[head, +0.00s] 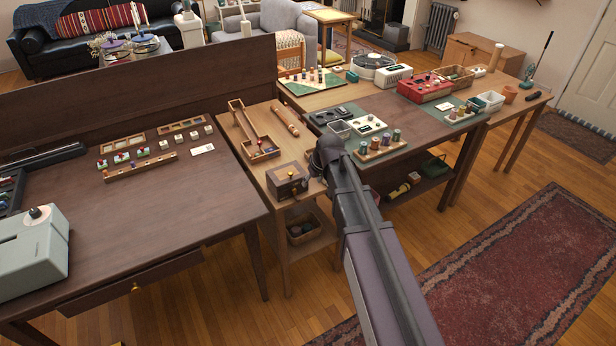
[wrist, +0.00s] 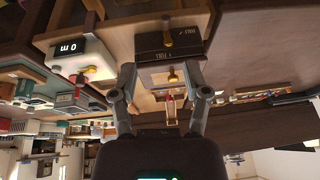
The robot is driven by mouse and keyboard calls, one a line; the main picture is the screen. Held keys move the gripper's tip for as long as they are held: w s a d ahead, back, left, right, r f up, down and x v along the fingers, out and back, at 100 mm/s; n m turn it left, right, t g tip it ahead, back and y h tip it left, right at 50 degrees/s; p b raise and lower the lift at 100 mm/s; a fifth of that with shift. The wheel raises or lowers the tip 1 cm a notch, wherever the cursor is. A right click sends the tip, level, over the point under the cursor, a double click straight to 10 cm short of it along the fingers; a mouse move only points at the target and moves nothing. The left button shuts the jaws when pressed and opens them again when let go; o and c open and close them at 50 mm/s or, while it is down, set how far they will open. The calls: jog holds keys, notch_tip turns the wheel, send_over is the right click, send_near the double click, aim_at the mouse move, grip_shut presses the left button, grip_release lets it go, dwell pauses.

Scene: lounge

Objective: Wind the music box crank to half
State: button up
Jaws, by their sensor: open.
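The music box (head: 283,184) is a small dark wooden box with brass fittings, near the front of the narrow wooden table. In the wrist view, which is tilted upside down, the dark box (wrist: 190,42) shows pale markings that seem to read HALF and FULL. A brass knob (wrist: 168,39) is at its face and another brass knob (wrist: 173,76) is on the near side. My gripper (wrist: 161,70) is open, its fingers spread on either side of that nearer knob, apparently without touching it. In the head view my arm hides most of the gripper beside the box.
A wooden tray (head: 262,154) and a wooden rail (head: 285,121) lie behind the box. To the right, a dark table holds a white device (head: 369,126), a rack of spools (head: 380,148) and a red machine (head: 425,88). A long dark desk (head: 150,220) stands left.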

jog(key=s+d+m+g+h+p, duration=0.1)
jog(key=s+d+m, duration=0.1)
jog(key=s+d, duration=0.3)
jog(key=s+d+r+m+g+h+p, duration=0.1)
jog(key=s+d, duration=0.5)
jog(key=s, duration=0.7)
jog(key=shift+r+m+g, duration=0.15)
jog(key=shift+m+g, duration=0.35)
jog(key=shift+m, duration=0.2)
jog(key=shift+d, duration=0.1)
jog(key=n+t+y+b, duration=0.2)
jog(key=n+y+b, duration=0.1)
jog(key=n, duration=0.1)
send_near(299, 199)
notch_tip(299, 199, up, 4)
jog(key=s+d, duration=0.2)
jog(key=shift+w+t+y, duration=0.25)
jog(key=shift+t+y, duration=0.05)
jog(key=shift+y, duration=0.1)
jog(key=b+x, duration=1.2)
jog(key=x, duration=0.2)
jog(key=shift+s+d, duration=0.1)
jog(key=shift+d, duration=0.1)
